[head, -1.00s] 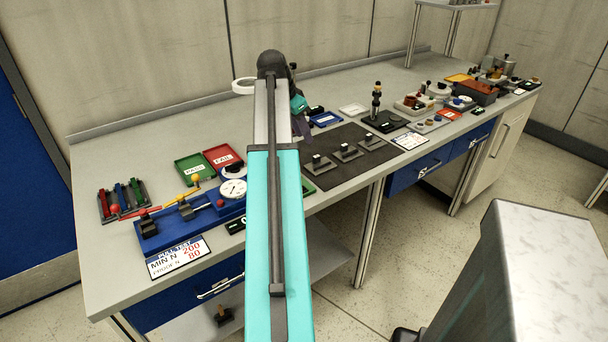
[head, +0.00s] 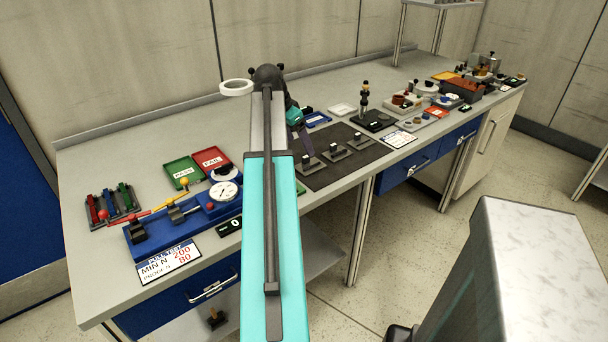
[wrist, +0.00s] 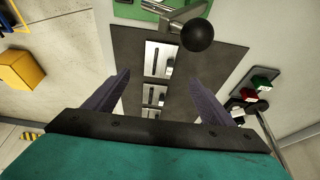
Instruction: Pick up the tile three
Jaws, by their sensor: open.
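Three small tiles with dark upright grips stand in a row on a dark mat (head: 347,170): a near one (head: 310,163), a middle one (head: 334,153) and a far one (head: 358,140). I cannot read any number on them, so I cannot tell which is tile three. The lower tiles are partly hidden by the gripper body.
A black ball knob (wrist: 200,35) on a grey lever stands close by in the wrist view. Left of the mat are a blue gauge fixture (head: 165,228) and green (head: 183,172) and red (head: 211,160) trays. A black post (head: 364,101) stands to its right.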

